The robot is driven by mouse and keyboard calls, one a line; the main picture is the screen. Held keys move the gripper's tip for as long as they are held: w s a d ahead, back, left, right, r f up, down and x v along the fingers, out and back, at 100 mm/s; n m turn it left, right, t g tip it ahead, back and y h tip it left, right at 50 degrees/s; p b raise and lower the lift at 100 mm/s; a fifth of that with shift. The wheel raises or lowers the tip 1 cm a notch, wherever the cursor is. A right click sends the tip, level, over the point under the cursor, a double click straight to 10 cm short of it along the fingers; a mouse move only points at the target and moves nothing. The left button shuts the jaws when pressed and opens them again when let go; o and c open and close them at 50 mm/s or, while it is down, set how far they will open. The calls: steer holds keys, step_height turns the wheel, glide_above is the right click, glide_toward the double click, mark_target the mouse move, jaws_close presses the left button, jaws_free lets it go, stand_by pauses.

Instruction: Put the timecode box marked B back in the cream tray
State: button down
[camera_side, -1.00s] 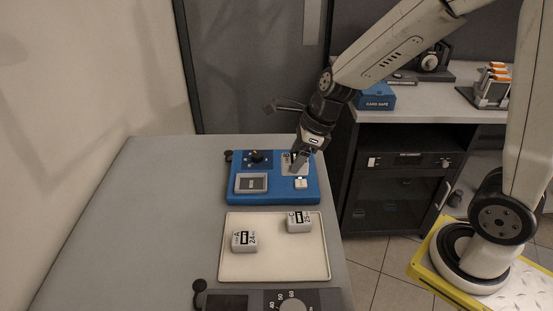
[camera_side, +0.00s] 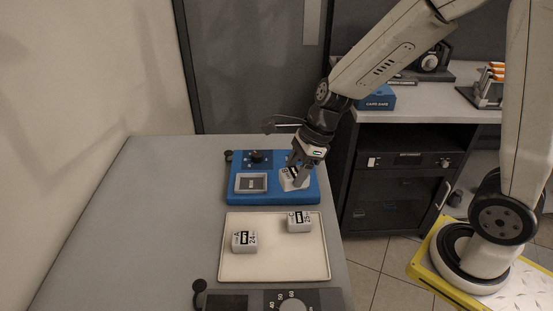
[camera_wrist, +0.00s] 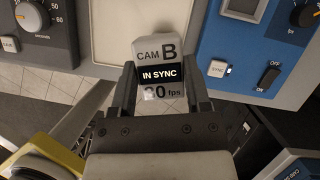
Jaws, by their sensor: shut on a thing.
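The timecode box marked B (camera_wrist: 158,62) is white with a black band reading IN SYNC. My gripper (camera_wrist: 160,88) is shut on it, one finger on each side. In the side view the box (camera_side: 290,181) is at my gripper (camera_side: 297,172), over the front right of the blue sync device (camera_side: 236,196); I cannot tell how far above it. The cream tray (camera_side: 270,262) lies in front of the blue device. Box A (camera_side: 244,242) stands in its left part and box C (camera_side: 299,222) at its back right.
A grey device with a dial (camera_side: 292,302) sits at the table's near edge. The blue device carries a screen (camera_side: 251,183), a black knob (camera_side: 257,156) and, in the wrist view, a SYNC button (camera_wrist: 217,69). The tray's middle and front right are clear.

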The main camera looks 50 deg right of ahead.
steer(key=s+a+f+n+g, duration=0.5)
steer(key=s+n, duration=0.4)
steer(key=n, duration=0.5)
steer(key=shift+s+a+f+n+h, duration=0.15)
steer(key=shift+a+f+n+h, duration=0.25)
steer(key=shift+a+f, duration=0.15)
steer(key=shift+f, duration=0.15)
steer(key=shift+f, duration=2.15)
steer(key=shift+f, duration=1.75)
steer(key=shift+f, duration=0.1)
